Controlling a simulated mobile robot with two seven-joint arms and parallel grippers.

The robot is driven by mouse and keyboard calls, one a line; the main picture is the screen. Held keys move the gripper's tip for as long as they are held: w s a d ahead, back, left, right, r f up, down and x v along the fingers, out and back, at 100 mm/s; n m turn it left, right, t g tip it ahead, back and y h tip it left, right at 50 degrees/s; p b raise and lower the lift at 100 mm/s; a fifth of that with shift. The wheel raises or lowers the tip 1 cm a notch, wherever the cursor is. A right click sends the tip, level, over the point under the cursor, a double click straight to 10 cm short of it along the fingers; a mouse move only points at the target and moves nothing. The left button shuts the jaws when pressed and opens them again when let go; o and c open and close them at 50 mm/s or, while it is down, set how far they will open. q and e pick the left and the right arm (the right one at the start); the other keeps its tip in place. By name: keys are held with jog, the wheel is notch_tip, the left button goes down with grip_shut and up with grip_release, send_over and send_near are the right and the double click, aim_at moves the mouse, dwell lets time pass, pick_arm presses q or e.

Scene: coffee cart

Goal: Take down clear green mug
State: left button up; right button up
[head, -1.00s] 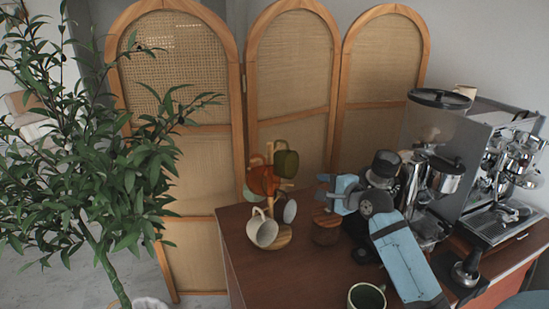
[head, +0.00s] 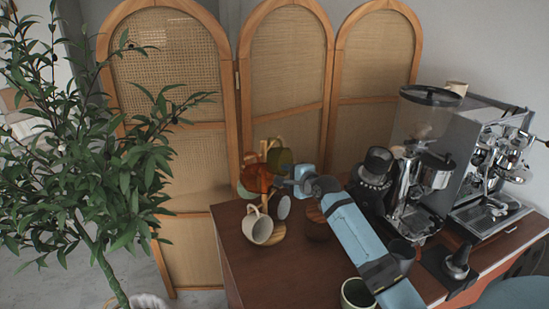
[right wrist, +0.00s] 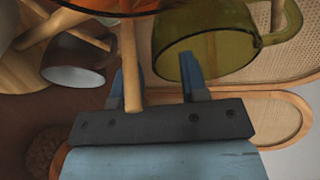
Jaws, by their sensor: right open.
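The clear green mug (head: 281,157) hangs high on the wooden mug tree (head: 268,228), partly hidden by my right gripper (head: 284,182) in the head view. In the right wrist view the green mug (right wrist: 212,38) fills the upper middle, its handle pointing right. My right gripper (right wrist: 155,72) is open just below it there, with its right fingertip at the mug's lower rim. A wooden peg (right wrist: 131,75) of the tree passes by the left finger. I cannot tell whether anything touches. My left gripper is out of view.
A clear orange mug (head: 256,178) hangs beside the green one. A cream mug (head: 259,228) and a grey-white mug (head: 284,207) hang lower. A wooden canister (head: 317,224), grinder (head: 412,190) and espresso machine (head: 478,165) stand right. A folding screen (head: 285,70) stands behind.

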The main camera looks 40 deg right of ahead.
grip_shut()
jog(key=shift+s+r, duration=0.1)
jog(key=shift+r, duration=0.05)
dwell(0.4)
